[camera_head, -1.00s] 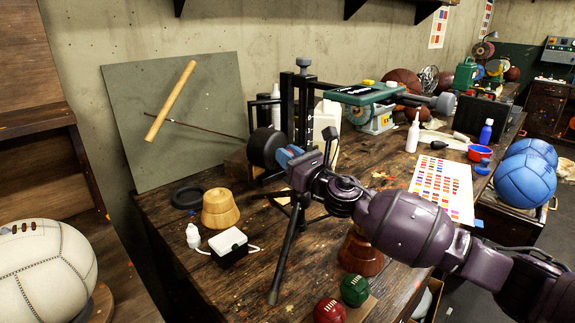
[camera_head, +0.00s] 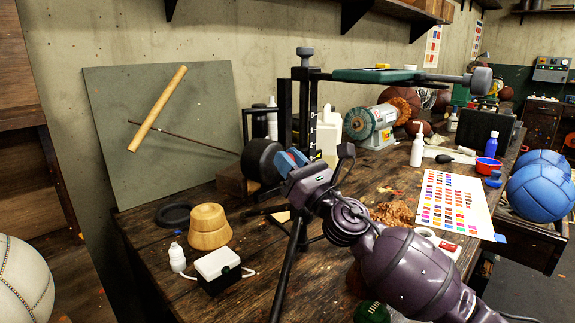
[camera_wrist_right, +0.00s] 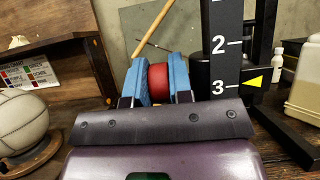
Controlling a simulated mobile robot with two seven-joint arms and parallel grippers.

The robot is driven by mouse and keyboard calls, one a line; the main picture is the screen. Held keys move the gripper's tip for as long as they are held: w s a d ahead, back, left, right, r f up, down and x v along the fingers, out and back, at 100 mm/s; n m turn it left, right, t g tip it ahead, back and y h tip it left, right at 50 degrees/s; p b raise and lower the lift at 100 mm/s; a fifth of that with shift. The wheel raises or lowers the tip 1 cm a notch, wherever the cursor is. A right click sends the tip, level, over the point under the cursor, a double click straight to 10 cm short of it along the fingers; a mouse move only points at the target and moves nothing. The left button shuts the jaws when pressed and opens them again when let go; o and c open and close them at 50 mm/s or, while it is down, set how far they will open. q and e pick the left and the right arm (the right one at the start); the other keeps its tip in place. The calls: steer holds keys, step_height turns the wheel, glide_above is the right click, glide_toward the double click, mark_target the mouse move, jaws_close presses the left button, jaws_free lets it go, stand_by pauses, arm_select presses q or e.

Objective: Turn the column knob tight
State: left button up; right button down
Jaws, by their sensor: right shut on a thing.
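The stand's black column (camera_head: 312,125) with a white scale rises from the bench, and its scale also shows in the wrist view (camera_wrist_right: 226,45) with a yellow pointer (camera_wrist_right: 253,82) near the 3. A red round knob (camera_wrist_right: 158,84) sits between the two blue fingers of my right gripper (camera_wrist_right: 160,80), one on each side. In the head view my right gripper (camera_head: 290,160) is at the column, beside a black drum-shaped part (camera_head: 262,160); the red knob is hidden there. My right gripper is shut on the red knob. My left gripper is not in view.
A wooden block (camera_head: 208,230), a black-and-white box (camera_head: 218,270) and a small white bottle (camera_head: 177,257) stand in front. A green-topped arm (camera_head: 390,76) reaches right from the column. A bench grinder (camera_head: 372,124) and colour chart (camera_head: 452,203) lie to the right.

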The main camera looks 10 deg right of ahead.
steer(key=c, duration=1.3)
jaws_free()
steer(key=shift+r, duration=0.15)
steer(key=shift+c, duration=0.2)
steer(key=shift+o, duration=0.2)
steer(key=v, duration=1.1)
steer(key=shift+b, duration=0.4)
steer(key=shift+r, duration=0.15)
